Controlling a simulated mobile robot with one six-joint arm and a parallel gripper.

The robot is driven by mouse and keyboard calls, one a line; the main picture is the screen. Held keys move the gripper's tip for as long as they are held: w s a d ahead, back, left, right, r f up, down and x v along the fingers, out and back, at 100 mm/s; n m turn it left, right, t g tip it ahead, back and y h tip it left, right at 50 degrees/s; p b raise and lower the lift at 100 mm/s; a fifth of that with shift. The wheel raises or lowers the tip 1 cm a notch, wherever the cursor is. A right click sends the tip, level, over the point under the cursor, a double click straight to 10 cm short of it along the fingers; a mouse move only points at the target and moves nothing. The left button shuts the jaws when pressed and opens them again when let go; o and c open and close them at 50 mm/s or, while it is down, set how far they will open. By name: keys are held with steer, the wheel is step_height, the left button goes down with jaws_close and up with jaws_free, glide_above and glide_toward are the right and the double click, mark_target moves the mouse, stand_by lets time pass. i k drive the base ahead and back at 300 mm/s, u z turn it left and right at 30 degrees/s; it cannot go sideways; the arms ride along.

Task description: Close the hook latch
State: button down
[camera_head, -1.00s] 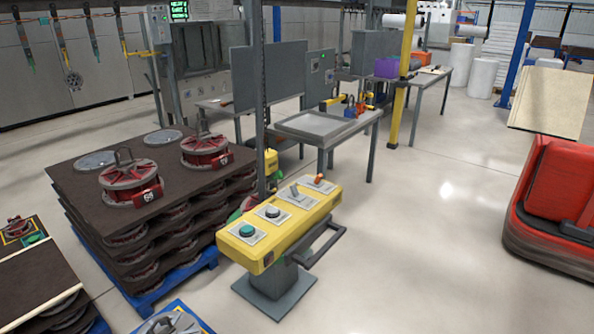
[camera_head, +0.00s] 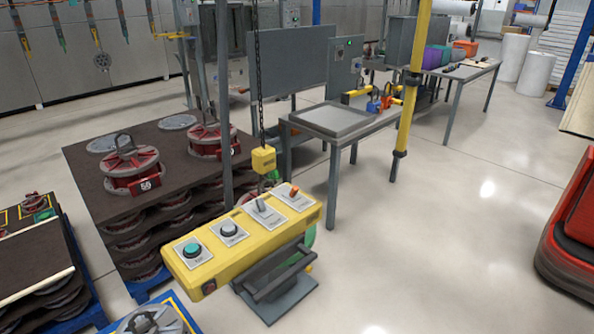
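A yellow hoist block (camera_head: 263,160) hangs on a dark chain (camera_head: 258,95) behind the yellow control box. The hook below the block is mostly hidden by the control box, and I cannot make out its latch. The yellow control box (camera_head: 205,272) stands on a grey pedestal in front of me. My gripper is not in view.
A dark stack (camera_head: 85,185) with red round parts stands left of the control box. A grey table (camera_head: 334,139) is behind it, near a yellow post (camera_head: 411,110). A red vehicle (camera_head: 575,245) is at the right edge. The floor between is clear.

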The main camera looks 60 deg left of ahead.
mark_target(273, 176)
steer(key=i, duration=2.5)
steer(key=z, duration=0.2)
steer(key=k, duration=0.2)
steer(key=u, duration=3.15)
